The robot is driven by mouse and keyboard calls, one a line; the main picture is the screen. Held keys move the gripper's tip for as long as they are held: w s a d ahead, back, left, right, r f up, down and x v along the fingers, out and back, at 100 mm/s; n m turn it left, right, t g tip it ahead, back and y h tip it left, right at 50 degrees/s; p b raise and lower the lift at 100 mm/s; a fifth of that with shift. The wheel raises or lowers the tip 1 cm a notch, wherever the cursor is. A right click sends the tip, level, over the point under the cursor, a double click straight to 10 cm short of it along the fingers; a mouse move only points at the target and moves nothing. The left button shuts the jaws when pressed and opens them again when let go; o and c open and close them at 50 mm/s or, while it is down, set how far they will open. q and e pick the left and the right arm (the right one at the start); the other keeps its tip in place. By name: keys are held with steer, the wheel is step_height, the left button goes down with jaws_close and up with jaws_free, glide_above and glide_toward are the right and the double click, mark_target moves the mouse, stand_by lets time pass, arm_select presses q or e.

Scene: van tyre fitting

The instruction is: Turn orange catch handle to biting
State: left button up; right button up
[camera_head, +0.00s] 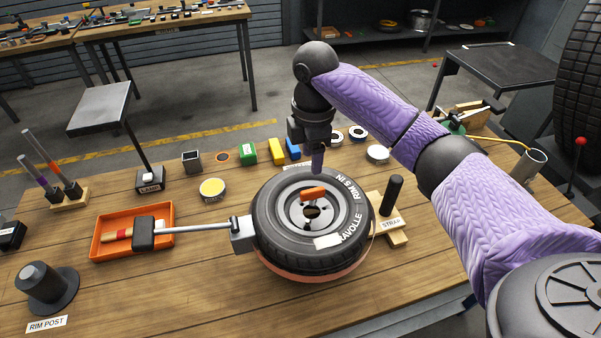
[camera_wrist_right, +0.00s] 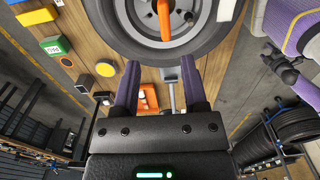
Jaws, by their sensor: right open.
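The orange catch handle (camera_head: 312,193) lies across the hub of the tyre (camera_head: 275,225), near the wheel's centre. In the right wrist view the orange handle (camera_wrist_right: 163,20) shows beyond the fingertips, with the tyre (camera_wrist_right: 200,52) around it. My right gripper (camera_head: 318,160) points down above the far side of the wheel, close behind the handle. In the right wrist view my right gripper (camera_wrist_right: 161,72) has its two purple fingers apart with nothing held between them. Whether the catch bites the rim cannot be told. My left gripper is out of view.
A lever bar (camera_head: 195,228) with a black grip runs left from the tyre across an orange tray (camera_head: 100,246). A black strap post (camera_head: 392,195) stands right of the tyre. Small blocks and rings line the back. The front table is clear.

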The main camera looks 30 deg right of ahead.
mark_target(313, 190)
steer(key=f, duration=0.2)
steer(key=s+f+b, duration=0.1)
steer(key=f, duration=0.1)
steer(key=shift+f, duration=0.3)
step_height(313, 190, down, 3)
steer(key=shift+w+f, duration=0.15)
steer(key=shift+f+b, duration=0.35)
steer(key=shift+f, duration=0.15)
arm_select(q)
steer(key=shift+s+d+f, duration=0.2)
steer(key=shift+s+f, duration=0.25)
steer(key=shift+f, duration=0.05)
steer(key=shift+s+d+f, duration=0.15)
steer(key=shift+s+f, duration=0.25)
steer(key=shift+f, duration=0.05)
arm_select(e)
steer(key=shift+c, duration=0.7)
jaws_close()
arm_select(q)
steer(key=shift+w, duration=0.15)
